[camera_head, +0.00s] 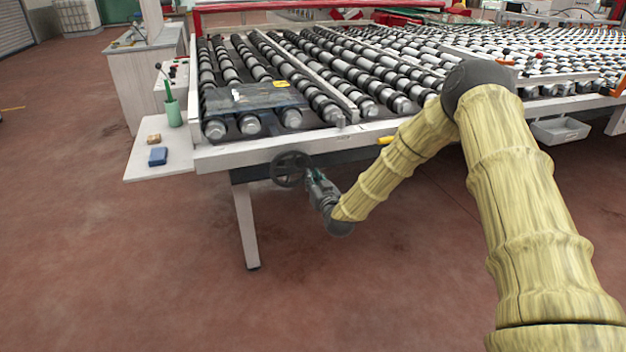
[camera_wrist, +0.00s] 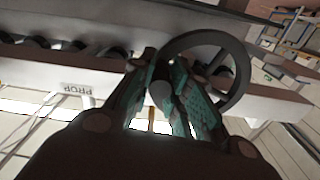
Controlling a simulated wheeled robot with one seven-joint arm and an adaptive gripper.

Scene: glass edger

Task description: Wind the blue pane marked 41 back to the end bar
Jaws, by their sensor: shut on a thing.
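The blue pane (camera_head: 262,98) is a dark, see-through sheet lying flat on the black rollers at the near left of the table. It bears a small white mark and a yellow label (camera_head: 281,84); I cannot read a number. A dark handwheel (camera_head: 273,168) sits under the table's front edge; its rim also shows in the wrist view (camera_wrist: 242,72). My gripper (camera_head: 312,177) is at the wheel's right side. In the wrist view its green-padded fingers (camera_wrist: 168,88) are shut on the wheel's dark handle, partly hidden between them. I cannot tell which bar is the end bar.
A white side shelf (camera_head: 140,165) at the left holds a blue block (camera_head: 158,156), a brown block (camera_head: 154,139) and a green cup (camera_head: 174,114). A table leg (camera_head: 247,225) stands left below the wheel. The red floor in front is clear.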

